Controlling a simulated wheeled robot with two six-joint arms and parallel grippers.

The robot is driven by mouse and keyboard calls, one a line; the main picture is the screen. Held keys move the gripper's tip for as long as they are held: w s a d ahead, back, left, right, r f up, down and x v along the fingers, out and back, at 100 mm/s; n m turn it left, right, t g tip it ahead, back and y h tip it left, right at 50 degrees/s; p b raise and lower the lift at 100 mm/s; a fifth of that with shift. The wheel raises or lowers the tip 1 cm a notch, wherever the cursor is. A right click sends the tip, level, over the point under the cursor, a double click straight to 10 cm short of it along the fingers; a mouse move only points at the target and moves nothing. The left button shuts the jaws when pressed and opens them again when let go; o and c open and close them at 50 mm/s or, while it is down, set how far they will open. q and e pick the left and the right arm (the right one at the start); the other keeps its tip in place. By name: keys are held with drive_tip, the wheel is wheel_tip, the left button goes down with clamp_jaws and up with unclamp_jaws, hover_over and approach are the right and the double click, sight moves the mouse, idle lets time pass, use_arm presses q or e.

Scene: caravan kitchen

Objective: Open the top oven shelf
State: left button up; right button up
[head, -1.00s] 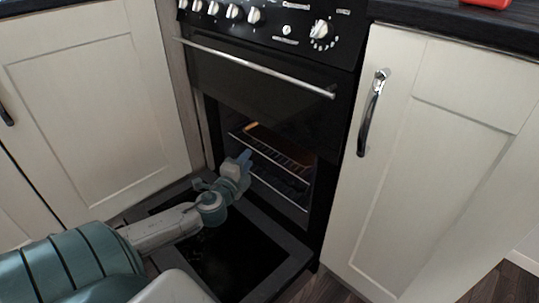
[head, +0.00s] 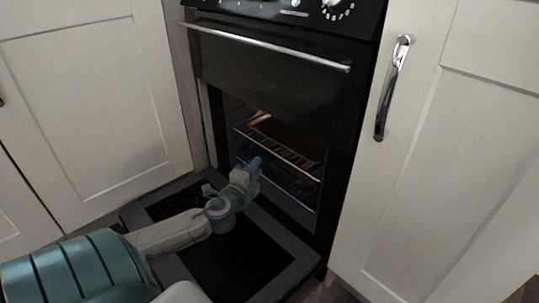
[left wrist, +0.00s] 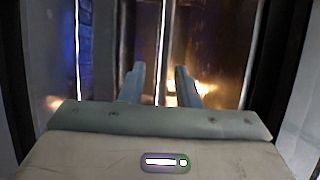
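The lower oven (head: 190,110) has its door (head: 285,262) folded down. Inside, a top wire shelf (head: 290,155) sits in the cavity with a brownish flat thing (head: 285,132) on or just behind it. A lower shelf (head: 290,194) shows dimly beneath. My left gripper (head: 254,164) is at the oven mouth above the lowered door, close to the top shelf's front edge. In the left wrist view its two fingers (left wrist: 160,84) are apart, and a bright thin rail (left wrist: 160,50) shows in line with the gap. I cannot tell whether they touch. My right gripper is not in view.
The upper oven door with its long bar handle (head: 265,45) is shut above the opening. Cream cabinets stand at left (head: 85,100) and right (head: 450,170); the right one has a metal handle (head: 393,88). The lowered door extends below my arm.

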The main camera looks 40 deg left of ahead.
sight(269, 151)
use_arm(q)
drive_tip(key=b+x, duration=0.3)
drive_tip(key=x, duration=0.5)
drive_tip(key=shift+w+a+f+b, duration=0.1)
drive_tip(key=shift+w+b, duration=0.2)
drive_tip(key=shift+x, duration=0.8)
clamp_jaws()
